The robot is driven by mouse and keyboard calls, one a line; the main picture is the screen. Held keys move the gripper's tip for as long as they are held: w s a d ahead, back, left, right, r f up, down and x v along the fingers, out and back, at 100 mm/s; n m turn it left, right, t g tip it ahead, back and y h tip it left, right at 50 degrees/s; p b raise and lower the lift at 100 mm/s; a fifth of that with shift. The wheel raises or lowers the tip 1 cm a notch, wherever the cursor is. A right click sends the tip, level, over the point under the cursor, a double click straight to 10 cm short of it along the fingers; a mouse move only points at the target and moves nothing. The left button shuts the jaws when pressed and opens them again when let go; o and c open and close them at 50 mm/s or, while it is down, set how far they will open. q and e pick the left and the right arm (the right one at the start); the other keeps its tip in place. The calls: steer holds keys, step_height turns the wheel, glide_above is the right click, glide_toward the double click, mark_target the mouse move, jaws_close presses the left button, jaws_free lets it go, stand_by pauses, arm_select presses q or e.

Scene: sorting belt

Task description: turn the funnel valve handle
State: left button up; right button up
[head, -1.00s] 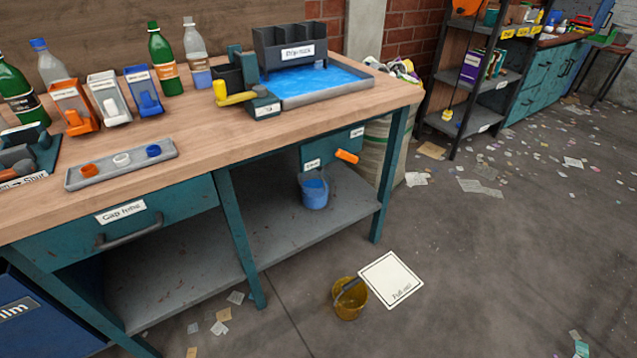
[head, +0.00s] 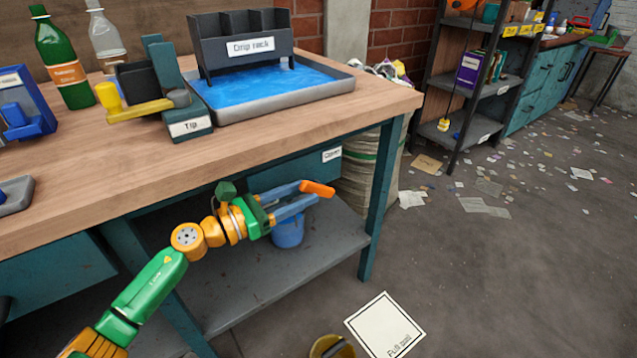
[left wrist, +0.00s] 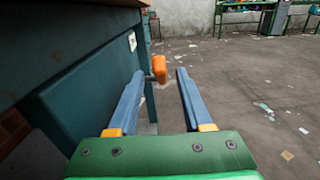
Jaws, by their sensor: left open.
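The orange valve handle (head: 317,188) sticks out from the teal housing (head: 333,168) under the bench's front edge, near a label that seems to read "Open". My left gripper (head: 306,193) is open, with its blue fingers reaching to the handle. In the left wrist view the handle (left wrist: 159,67) shows between the tips of the spread fingers, closer to the left one. I cannot tell whether a finger touches it. A blue bucket (head: 288,232) stands on the lower shelf below, partly hidden by my gripper. My right gripper is not in view.
The wooden bench top (head: 330,110) carries a blue tray with a drip rack (head: 240,47), a yellow-handled device (head: 140,108) and bottles. A teal bench leg (head: 380,190) stands right of the handle. A yellow bucket (head: 332,346) and a sign (head: 384,324) are on the floor.

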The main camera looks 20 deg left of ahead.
mark_target(306, 192)
arm_select(q)
steer(key=x, duration=0.3)
steer(key=shift+w+d, duration=0.25)
jaws_close()
stand_by(1.1)
